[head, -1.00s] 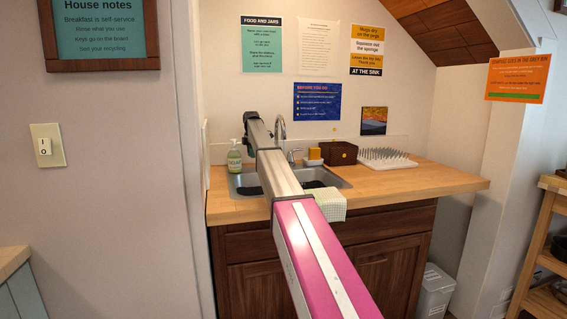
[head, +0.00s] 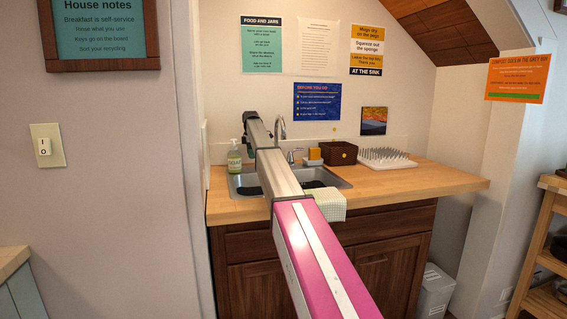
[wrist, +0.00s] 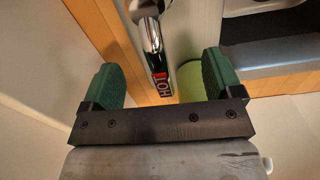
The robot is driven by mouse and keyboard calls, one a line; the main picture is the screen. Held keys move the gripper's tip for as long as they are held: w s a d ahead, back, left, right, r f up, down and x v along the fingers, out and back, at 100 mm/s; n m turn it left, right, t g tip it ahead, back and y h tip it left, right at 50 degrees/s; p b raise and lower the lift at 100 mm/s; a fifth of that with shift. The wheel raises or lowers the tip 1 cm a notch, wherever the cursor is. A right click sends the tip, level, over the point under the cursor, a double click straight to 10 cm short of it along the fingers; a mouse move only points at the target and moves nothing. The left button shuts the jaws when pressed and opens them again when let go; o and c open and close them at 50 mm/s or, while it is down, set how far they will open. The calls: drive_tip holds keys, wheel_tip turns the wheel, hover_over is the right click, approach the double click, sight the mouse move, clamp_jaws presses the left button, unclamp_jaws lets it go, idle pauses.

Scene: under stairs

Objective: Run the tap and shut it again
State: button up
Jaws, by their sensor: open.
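The chrome tap (head: 283,127) stands behind the sink (head: 342,182), its curved spout showing just right of my arm's end. A chrome lever (wrist: 151,35) with a red HOT label shows in the wrist view. My gripper (wrist: 162,75) is open, with its two green fingers apart. The labelled end of the lever lies between the fingers in the picture, nearer the left one, with gaps on both sides. I see no contact. In the head view my arm hides the gripper and part of the sink. I see no water stream.
A soap bottle (head: 234,158) stands left of the sink. A checked cloth (head: 331,207) hangs at the front. The right counter (head: 430,178) is clear.

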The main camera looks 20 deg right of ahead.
drive_tip(key=shift+r, duration=0.15)
drive_tip(key=shift+r, duration=3.35)
